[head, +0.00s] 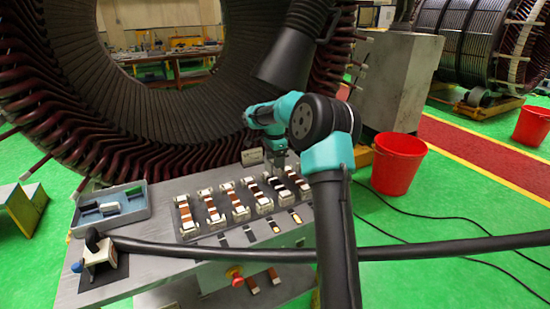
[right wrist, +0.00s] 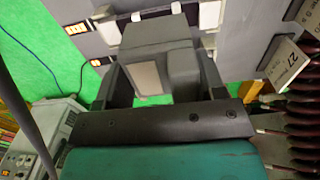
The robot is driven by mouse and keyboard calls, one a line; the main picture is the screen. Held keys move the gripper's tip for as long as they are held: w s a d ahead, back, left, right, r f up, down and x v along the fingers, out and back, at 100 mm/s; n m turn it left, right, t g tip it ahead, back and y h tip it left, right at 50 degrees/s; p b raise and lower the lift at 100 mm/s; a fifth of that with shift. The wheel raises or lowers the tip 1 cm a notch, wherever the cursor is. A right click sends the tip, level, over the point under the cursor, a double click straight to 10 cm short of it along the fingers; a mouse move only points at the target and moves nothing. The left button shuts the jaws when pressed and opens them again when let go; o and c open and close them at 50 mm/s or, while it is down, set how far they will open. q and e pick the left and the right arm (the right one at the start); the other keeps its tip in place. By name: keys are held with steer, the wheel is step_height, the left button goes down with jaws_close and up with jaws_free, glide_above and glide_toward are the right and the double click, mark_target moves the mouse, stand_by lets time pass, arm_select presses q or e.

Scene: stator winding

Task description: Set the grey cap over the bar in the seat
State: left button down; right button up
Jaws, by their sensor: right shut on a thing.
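My right gripper (head: 278,168) is over the far right part of the bench, above the row of seats. In the right wrist view its two fingers (right wrist: 158,82) are shut on the grey cap (right wrist: 150,38), a grey block with a pale patch on its near face. The cap is too small to make out in the head view. Several seats with pale ends stand in a row on the bench, and brown bars (head: 211,208) lie in some of them. The cap and fingers hide what lies straight below. My left gripper is not in view.
A grey tray (head: 140,211) with several blocks stands at the bench's left. A dark hose (head: 200,250) crosses the front of the bench (head: 165,190). A numbered placard (head: 252,156) stands behind the seats, near the large stator ring (head: 130,115). A red bucket (head: 398,165) is on the right.

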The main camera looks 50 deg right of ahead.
steer(key=shift+s+d, duration=0.2)
steer(key=shift+s, duration=0.15)
steer(key=shift+w, duration=0.1)
glide_above(276, 183)
steer(key=shift+d+f, duration=0.15)
steer(key=shift+f, duration=2.05)
steer(key=shift+f, duration=2.15)
steer(key=shift+f, duration=0.15)
steer(key=o, duration=1)
